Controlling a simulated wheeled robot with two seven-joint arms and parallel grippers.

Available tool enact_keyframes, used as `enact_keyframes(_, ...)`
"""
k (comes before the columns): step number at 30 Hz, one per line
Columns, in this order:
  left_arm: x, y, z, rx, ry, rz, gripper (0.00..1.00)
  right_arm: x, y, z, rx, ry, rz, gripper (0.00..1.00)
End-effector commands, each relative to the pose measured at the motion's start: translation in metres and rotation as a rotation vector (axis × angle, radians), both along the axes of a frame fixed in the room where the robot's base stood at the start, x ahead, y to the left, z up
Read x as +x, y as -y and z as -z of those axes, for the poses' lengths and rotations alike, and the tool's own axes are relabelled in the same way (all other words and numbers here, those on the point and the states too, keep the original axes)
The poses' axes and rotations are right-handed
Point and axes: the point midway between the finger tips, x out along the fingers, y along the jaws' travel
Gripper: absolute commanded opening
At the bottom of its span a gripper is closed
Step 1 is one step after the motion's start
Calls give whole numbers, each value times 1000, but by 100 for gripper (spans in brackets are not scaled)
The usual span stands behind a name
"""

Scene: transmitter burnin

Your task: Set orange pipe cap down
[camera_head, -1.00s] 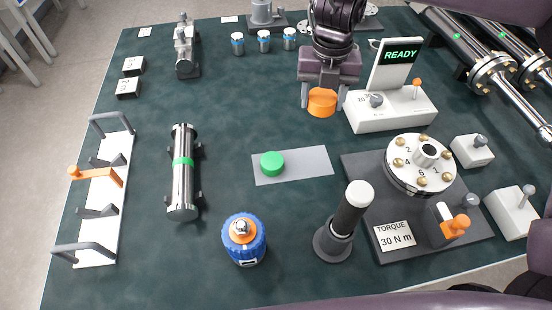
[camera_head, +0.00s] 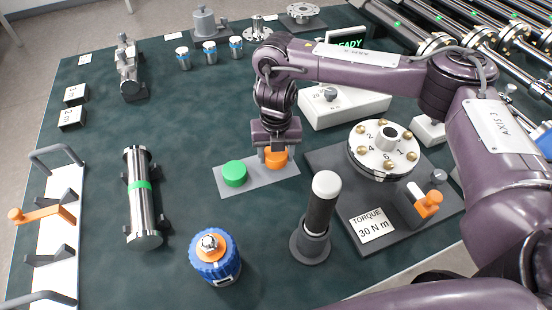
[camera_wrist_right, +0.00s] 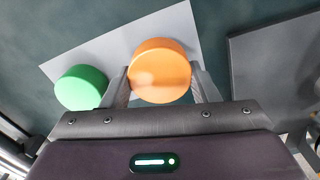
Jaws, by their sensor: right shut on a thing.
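The orange pipe cap (camera_head: 277,157) is between the fingers of my right gripper (camera_head: 275,155), which is shut on it. It sits over the right part of a grey plate (camera_head: 255,182); I cannot tell if it touches the plate. It also shows in the right wrist view (camera_wrist_right: 160,72), with a finger on each side. A green cap (camera_head: 234,174) rests on the plate to its left, and in the wrist view this green cap (camera_wrist_right: 82,88) is left of the orange one. My left gripper is not in view.
A dark base with a flange (camera_head: 383,150) stands right of the plate. A black, white-topped tool (camera_head: 322,205) stands upright in front. A blue container (camera_head: 215,258) and a steel cylinder with a green band (camera_head: 141,190) are to the left. Table between them is free.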

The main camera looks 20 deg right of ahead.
Motion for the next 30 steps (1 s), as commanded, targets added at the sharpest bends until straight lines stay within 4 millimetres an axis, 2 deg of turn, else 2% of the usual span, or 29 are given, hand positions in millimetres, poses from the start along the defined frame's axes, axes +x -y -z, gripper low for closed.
enact_keyframes(1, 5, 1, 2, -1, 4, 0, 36, -1, 0, 11, 1, -3, 2, 33)
enact_keyframes(3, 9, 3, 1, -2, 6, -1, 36, 0, 0, 16, 0, -2, 0, 33)
enact_keyframes(16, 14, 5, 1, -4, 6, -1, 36, 0, 0, 21, -1, 0, 0, 33)
enact_keyframes(17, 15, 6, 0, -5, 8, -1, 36, 0, 0, 21, -1, 0, 0, 57)
enact_keyframes(21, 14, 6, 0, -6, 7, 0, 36, 0, 0, 20, -1, 0, 0, 75)
enact_keyframes(30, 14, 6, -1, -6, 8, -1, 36, 0, 0, 19, 0, 1, 0, 76)
